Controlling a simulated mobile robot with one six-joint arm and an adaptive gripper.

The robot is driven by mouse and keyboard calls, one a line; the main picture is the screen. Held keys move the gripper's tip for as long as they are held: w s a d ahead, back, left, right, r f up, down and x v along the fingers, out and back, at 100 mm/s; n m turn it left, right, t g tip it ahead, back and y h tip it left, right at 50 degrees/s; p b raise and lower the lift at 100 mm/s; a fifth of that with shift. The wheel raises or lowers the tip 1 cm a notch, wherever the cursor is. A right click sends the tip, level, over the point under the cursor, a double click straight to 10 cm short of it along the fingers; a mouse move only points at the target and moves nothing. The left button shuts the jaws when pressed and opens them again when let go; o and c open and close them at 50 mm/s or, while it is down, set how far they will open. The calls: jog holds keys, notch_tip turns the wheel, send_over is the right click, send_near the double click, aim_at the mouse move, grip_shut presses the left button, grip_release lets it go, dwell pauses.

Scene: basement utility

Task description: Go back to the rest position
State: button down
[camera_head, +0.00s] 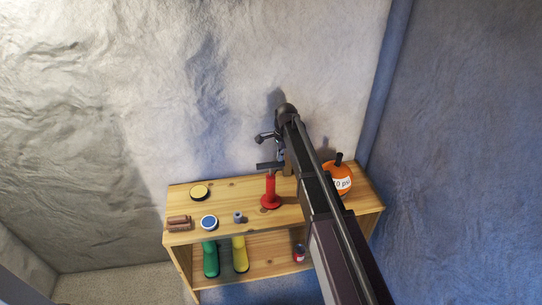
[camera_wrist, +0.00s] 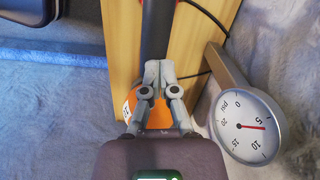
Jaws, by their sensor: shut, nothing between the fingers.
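My arm (camera_head: 322,200) reaches from the lower right over the wooden shelf unit (camera_head: 232,211).
The shelf top holds a red pump-like object (camera_head: 270,190), yellow-topped tin (camera_head: 199,191), blue-topped tin (camera_head: 208,222), brown sticks (camera_head: 179,222) and small grey object (camera_head: 238,217). Boots (camera_head: 240,256) and a red can (camera_head: 299,254) stand below. Rough walls (camera_head: 150,90) close in behind.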

jog(key=shift+s, duration=0.1)
dwell(0.5)
jog(key=s+d+n, duration=0.6)
jog(key=s+d, duration=0.4)
jog(key=s, duration=0.3)
jog(key=s+d+n+h, duration=0.1)
jog(key=s+d+n, duration=0.5)
jog(key=s+d, duration=0.5)
jog(key=s, duration=0.3)
jog(key=shift+n+t, duration=0.3)
jog(key=shift+w, duration=0.1)
jog(key=w+a+r+m+p, duration=0.3)
jog(key=w+a+m, duration=0.1)
jog(key=w+a, duration=0.3)
jog(key=w+a+r+m+p, duration=0.4)
jog(key=w+a, duration=0.4)
jog(key=w, duration=0.2)
jog(key=w+a+r+m+y+p, duration=0.1)
jog(key=w+a+r+m+p, duration=0.3)
jog(key=w+a, duration=0.4)
jog(key=shift+w+m, duration=0.3)
jog(key=shift+w, duration=0.2)
jog(key=shift+f, duration=0.1)
